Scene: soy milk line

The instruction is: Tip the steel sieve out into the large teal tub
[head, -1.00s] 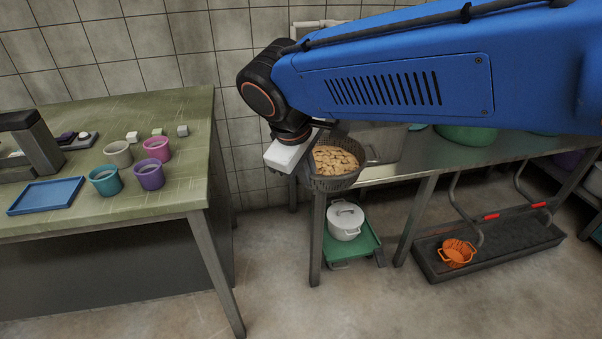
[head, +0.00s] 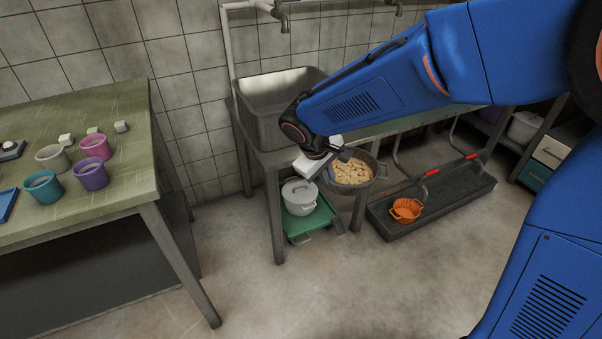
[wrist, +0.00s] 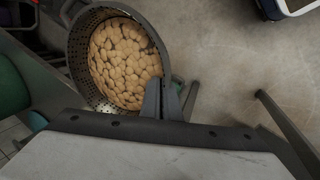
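The steel sieve (head: 380,176) is a grey perforated bowl full of pale tan pieces, held roughly level in front of the sink bench. In the wrist view the sieve (wrist: 82,72) fills the upper left, its contents still inside. My gripper (head: 345,156) is shut on the sieve's rim; its dark fingers (wrist: 163,98) show at the rim's lower right in the wrist view. I cannot pick out the large teal tub for sure. A dark green rounded shape (wrist: 10,88) shows at the wrist view's left edge, cut off.
The steel sink bench (head: 270,155) stands behind the sieve. A green table (head: 130,180) with cups stands left. The floor between is clear.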

